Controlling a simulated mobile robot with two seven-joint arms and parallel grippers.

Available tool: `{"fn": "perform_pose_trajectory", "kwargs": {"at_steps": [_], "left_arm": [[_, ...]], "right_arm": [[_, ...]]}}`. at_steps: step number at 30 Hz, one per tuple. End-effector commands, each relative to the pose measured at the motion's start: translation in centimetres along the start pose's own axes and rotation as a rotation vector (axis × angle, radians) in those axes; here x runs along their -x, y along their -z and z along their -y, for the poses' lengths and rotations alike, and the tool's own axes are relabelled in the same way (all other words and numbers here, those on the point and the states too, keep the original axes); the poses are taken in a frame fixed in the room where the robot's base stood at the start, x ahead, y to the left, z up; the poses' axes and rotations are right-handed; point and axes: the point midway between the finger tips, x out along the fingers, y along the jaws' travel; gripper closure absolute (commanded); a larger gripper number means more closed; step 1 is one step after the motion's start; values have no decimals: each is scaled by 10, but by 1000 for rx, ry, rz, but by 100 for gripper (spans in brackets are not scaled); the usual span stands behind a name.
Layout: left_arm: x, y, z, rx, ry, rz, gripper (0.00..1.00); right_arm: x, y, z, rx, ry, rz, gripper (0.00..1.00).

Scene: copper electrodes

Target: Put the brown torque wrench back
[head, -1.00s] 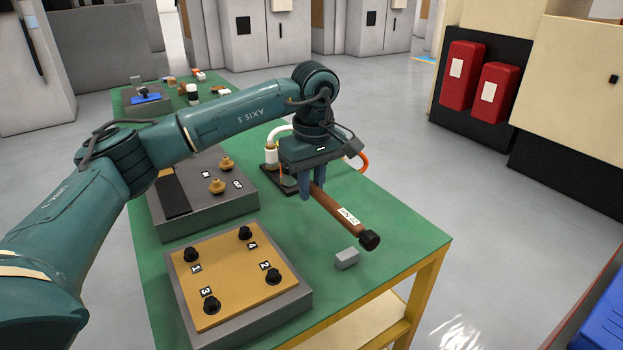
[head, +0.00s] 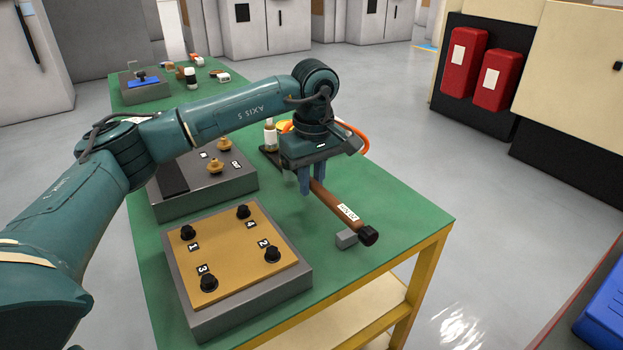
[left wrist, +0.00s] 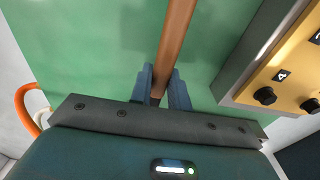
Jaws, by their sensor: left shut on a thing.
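The brown torque wrench (head: 330,200) has a white label and a black head. My left gripper (head: 312,190) is shut on its shaft, over the right part of the green table. The head end lies toward the front right, close to a small grey block (head: 346,239); I cannot tell whether it touches the block. In the left wrist view the brown shaft (left wrist: 175,40) runs up from between the two blue fingers (left wrist: 160,90). The wrench's far end is hidden behind the gripper in the head view. My right gripper is not in view.
A tan plate on a grey base (head: 228,250) with several black knobs stands left of the wrench. Behind it is a grey box (head: 230,181) with brass knobs. The green table's (head: 405,215) right side is bare. Red boxes (head: 497,80) hang at the right.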

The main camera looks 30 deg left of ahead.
Motion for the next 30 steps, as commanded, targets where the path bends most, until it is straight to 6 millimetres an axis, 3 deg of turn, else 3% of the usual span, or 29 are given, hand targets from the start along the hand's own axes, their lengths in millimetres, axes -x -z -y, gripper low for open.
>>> {"fn": "perform_pose_trajectory", "kwargs": {"at_steps": [12,30], "left_arm": [[-9,0,0,0,-2,0,100],[-19,-1,0,0,-3,0,100]], "right_arm": [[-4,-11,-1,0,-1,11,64],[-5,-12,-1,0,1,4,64]]}}
